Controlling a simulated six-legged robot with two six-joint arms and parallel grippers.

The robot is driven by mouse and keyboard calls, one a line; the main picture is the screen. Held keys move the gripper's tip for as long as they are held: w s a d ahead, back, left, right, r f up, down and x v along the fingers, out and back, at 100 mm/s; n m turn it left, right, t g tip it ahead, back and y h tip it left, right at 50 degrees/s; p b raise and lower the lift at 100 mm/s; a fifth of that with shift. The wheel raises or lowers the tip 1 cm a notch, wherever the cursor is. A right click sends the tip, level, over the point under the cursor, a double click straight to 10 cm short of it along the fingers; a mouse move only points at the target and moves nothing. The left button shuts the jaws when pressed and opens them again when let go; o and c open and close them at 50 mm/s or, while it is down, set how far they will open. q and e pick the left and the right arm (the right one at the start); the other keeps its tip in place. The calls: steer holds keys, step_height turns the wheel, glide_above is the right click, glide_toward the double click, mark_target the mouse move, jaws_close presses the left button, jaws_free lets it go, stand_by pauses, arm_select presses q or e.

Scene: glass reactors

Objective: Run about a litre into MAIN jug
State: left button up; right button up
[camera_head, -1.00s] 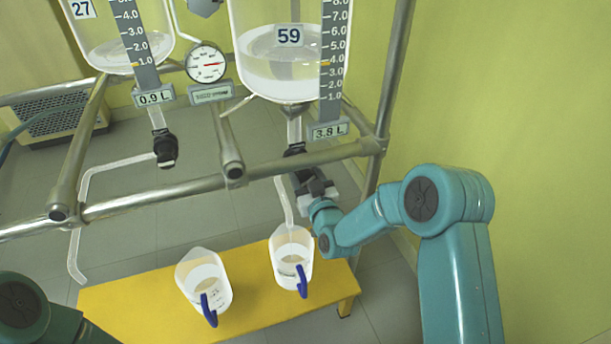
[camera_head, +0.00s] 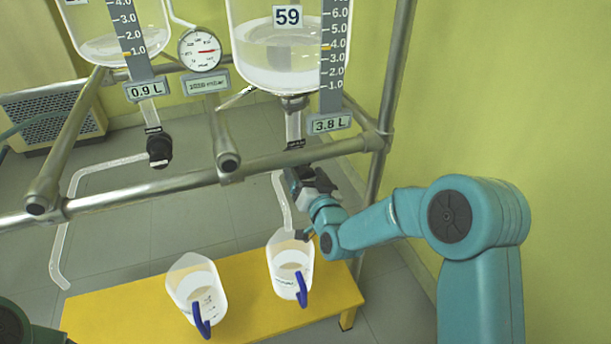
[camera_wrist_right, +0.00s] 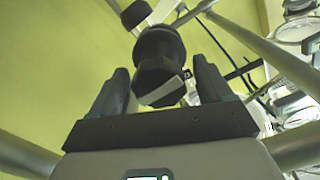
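The right glass reactor (camera_head: 275,65), numbered 59, holds clear liquid and its plate reads 3.8 L. Its bottom outlet runs down to a bent spout tube (camera_head: 283,203) above the right jug (camera_head: 291,262). A left jug (camera_head: 190,277) stands beside it. Both have blue handles; their labels are too small to read, so I cannot tell which is MAIN. My right gripper (camera_head: 303,183) is below the reactor's outlet. In the right wrist view its spread fingers (camera_wrist_right: 160,82) flank a black valve knob (camera_wrist_right: 158,50), with a gap visible. My left gripper is out of view.
The left reactor (camera_head: 118,45) reads 0.9 L, with a black valve (camera_head: 159,150) and its own spout (camera_head: 70,200). A metal rail (camera_head: 130,199) crosses in front. A round gauge (camera_head: 200,50) hangs between the reactors. The yellow bench (camera_head: 120,315) carries the jugs.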

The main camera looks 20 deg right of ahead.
arm_select(q)
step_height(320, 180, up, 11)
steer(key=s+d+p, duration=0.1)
steer(key=p, duration=1)
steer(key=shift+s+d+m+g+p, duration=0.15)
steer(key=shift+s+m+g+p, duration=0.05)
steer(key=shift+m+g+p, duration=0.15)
arm_select(e)
steer(key=s, duration=1.6)
steer(key=shift+s+d, duration=0.15)
steer(key=shift+d, duration=0.15)
steer(key=s+a+f+n+g+y, duration=0.1)
steer(key=s+a+f+g, duration=0.2)
steer(key=s+f+g, duration=0.45)
steer(key=s+a+f+n+g+y, duration=0.1)
steer(key=s+a+f+g+y, duration=0.2)
steer(key=f, duration=0.7)
steer(key=s+a+f+g, duration=0.1)
steer(key=s+f+g, duration=0.1)
steer(key=s+g, duration=0.6)
arm_select(q)
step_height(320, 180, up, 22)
steer(key=p, duration=2.2)
arm_select(e)
step_height(320, 180, up, 22)
steer(key=s, duration=0.1)
steer(key=shift+s+a+t+h, duration=0.25)
steer(key=shift+t+h, duration=0.05)
steer(key=shift+t, duration=0.15)
